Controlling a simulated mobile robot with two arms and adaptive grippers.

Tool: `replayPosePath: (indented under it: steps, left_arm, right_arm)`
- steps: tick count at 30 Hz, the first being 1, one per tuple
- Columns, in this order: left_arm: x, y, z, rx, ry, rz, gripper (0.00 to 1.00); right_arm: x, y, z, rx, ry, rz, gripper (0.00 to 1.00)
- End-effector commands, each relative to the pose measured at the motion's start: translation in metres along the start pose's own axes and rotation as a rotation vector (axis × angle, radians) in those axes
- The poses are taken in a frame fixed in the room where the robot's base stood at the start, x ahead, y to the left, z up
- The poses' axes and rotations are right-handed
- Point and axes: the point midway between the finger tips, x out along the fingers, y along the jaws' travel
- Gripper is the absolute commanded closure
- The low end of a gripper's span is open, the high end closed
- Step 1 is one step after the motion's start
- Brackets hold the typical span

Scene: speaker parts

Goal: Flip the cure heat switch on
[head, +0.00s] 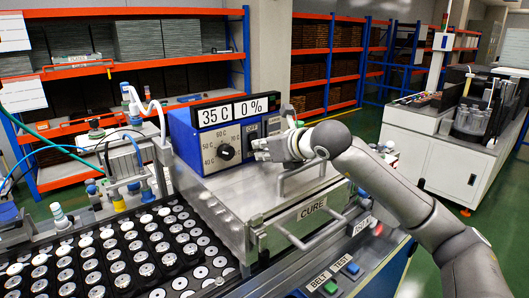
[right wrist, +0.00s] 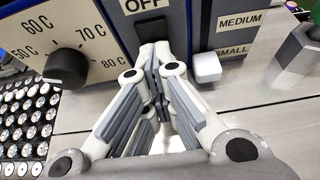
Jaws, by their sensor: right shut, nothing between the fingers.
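The blue control box (head: 182,132) of the cure station carries a display (head: 224,111) reading about 35C and 0%. Its switch, a dark rocker (right wrist: 152,27), sits under an OFF label (right wrist: 148,4) in the right wrist view. My right gripper (head: 258,150) is in front of the panel, fingers shut and empty. In the right wrist view its fingertips (right wrist: 153,62) overlap the lower part of the switch; I cannot tell whether they touch it. The temperature dial (right wrist: 66,68) is left of the fingers. My left gripper is not in view.
A white knob (right wrist: 207,67) sits right of the fingers, near MEDIUM and SMALL labels. Below my arm is the metal CURE unit (head: 240,200) with bar handles (head: 297,240). A tray of speaker parts (head: 185,262) lies left. Green and blue buttons (head: 330,287) are at the front.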

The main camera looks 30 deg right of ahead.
Motion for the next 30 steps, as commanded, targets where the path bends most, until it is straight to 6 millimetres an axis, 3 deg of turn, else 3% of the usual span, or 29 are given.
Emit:
replayPosePath:
  steps: [1, 7, 23, 30]
  left_arm:
    - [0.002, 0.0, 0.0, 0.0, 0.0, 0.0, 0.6]
    - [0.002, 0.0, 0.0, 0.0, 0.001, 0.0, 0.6]
    - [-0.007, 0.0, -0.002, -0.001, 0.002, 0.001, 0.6]
    - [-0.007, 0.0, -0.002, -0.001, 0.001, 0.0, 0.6]
  right_arm:
    - [0.007, 0.004, -0.017, 0.003, 0.039, 0.008, 1.0]
    - [0.007, 0.004, -0.017, 0.003, 0.039, 0.008, 1.0]
    - [-0.002, 0.003, 0.003, 0.001, 0.028, 0.005, 1.0]
    - [-0.028, 0.001, 0.004, -0.004, 0.025, 0.001, 1.0]
